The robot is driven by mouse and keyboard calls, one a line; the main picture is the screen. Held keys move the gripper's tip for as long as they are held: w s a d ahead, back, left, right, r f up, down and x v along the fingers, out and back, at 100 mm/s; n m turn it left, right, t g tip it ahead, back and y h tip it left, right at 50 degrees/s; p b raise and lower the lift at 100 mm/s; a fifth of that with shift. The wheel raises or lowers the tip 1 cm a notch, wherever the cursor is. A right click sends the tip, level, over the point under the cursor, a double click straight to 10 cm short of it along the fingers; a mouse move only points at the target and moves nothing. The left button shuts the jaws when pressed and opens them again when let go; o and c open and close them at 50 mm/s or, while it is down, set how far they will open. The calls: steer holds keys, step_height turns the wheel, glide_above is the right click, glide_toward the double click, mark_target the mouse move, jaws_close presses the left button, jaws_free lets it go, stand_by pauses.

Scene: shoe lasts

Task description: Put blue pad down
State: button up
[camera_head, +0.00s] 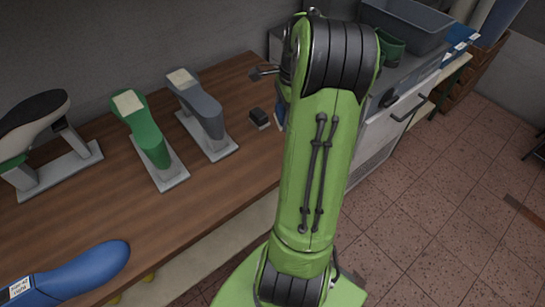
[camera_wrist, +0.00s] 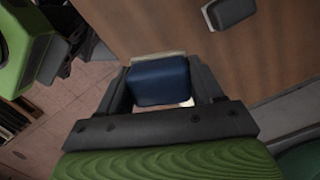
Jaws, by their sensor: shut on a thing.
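The blue pad (camera_wrist: 160,84) sits between the two dark fingers of my gripper (camera_wrist: 160,76) in the wrist view, with a pale edge showing at its far side. My gripper is shut on it, near the edge of the wooden table (camera_wrist: 135,25). I cannot tell whether the pad touches the tabletop. In the head view a small strip of the blue pad (camera_head: 279,117) shows beside my green arm, which hides most of the gripper.
A blue last (camera_head: 75,272) lies nearer. A grey bin (camera_head: 405,25) stands back right.

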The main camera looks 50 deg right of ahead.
mark_target(282, 146)
step_height(282, 146, down, 10)
steer(key=b, duration=0.3)
steer(key=shift+r, duration=0.1)
